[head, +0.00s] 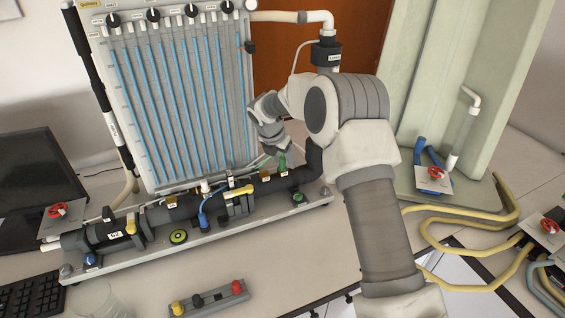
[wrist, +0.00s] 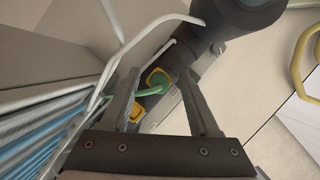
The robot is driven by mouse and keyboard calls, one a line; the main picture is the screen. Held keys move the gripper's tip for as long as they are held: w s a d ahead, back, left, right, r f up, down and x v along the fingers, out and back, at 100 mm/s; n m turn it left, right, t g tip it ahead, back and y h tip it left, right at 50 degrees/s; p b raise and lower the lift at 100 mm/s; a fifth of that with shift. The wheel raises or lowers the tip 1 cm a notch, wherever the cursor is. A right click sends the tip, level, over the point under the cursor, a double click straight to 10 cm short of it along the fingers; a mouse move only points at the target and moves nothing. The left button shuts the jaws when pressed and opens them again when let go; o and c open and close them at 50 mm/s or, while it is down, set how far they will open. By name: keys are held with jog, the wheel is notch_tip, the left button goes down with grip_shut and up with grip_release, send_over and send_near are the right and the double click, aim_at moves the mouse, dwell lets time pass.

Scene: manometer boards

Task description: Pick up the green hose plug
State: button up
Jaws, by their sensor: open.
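The green hose plug (head: 282,162) stands up from the dark horizontal pipe (head: 313,168), near its right end and just below my gripper (head: 277,149). In the wrist view the green plug (wrist: 150,91) lies between my two fingers, nearer the left one, beside a yellow-orange fitting (wrist: 158,78). My gripper (wrist: 160,76) is open, with a finger on each side and nothing clamped. The wrist view does not show clearly how far the fingertips are above the plug.
The manometer board (head: 180,100) with blue tubes rises close behind and left. A pale thin tube (wrist: 112,70) passes beside the left finger. A blue hose (head: 204,216) is on the pipe further left. A small rack (head: 210,299) with coloured plugs stands in front.

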jog(key=shift+w+f, duration=0.1)
jog(key=shift+f, duration=0.25)
jog(key=shift+c, duration=0.4)
grip_shut()
jog(key=shift+r, duration=0.15)
